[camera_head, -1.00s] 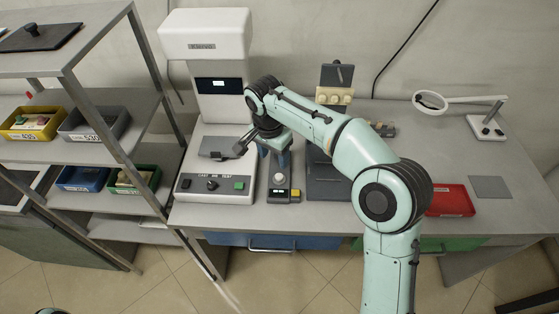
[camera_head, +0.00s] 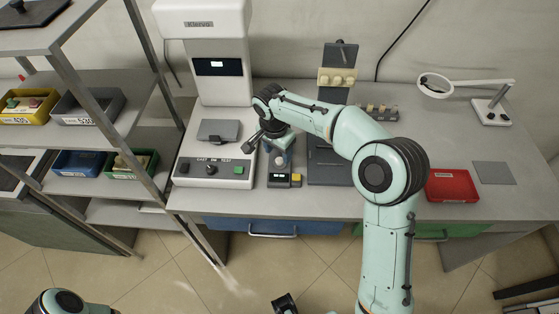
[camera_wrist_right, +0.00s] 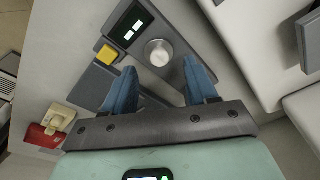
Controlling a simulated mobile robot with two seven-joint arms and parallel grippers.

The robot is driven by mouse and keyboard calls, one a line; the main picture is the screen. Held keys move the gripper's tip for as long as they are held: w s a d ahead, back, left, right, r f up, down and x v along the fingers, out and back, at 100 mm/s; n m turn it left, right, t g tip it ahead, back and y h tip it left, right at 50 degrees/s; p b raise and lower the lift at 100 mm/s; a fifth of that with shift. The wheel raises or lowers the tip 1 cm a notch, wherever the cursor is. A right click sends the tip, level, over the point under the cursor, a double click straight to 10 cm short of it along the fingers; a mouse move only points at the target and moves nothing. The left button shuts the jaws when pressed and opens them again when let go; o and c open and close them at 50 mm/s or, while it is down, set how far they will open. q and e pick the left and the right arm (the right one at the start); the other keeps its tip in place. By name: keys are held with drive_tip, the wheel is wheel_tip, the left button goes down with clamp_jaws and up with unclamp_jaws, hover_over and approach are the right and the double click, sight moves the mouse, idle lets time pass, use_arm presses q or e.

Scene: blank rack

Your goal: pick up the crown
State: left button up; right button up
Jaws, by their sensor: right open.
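I cannot surely tell which thing is the crown. A round silvery piece (camera_wrist_right: 157,52) sits on the small grey device (camera_wrist_right: 112,78) and may be it; in the head view it is a pale dot (camera_head: 280,160) on the device (camera_head: 284,180). My right gripper (camera_head: 280,154) points down over this device, beside the tester. In the wrist view its two blue fingers (camera_wrist_right: 161,78) are spread and empty. The round piece lies just beyond the fingertips, between their lines.
The white tester (camera_head: 215,172) stands close left of the gripper. A dark plate (camera_head: 328,166), a stand with tan pieces (camera_head: 337,78) and a red tray (camera_head: 451,186) are on the table (camera_head: 400,208). A magnifier (camera_head: 490,112) stands right. Shelves with bins (camera_head: 77,163) are left.

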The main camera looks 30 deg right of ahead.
sight(279, 160)
drive_tip(key=f, duration=0.3)
drive_tip(key=shift+w+d+f, duration=0.1)
drive_tip(key=shift+d+f, duration=0.1)
clamp_jaws()
use_arm(q)
drive_tip(key=shift+f, duration=0.1)
use_arm(e)
drive_tip(key=shift+r, duration=0.2)
use_arm(q)
drive_tip(key=r+p, duration=0.1)
drive_tip(key=r, duration=0.1)
drive_tip(key=w+r+p, duration=0.1)
drive_tip(key=r+p, duration=0.1)
drive_tip(key=shift+w, duration=0.2)
use_arm(e)
wheel_tip(279, 160, up, 20)
drive_tip(key=shift+f, duration=0.15)
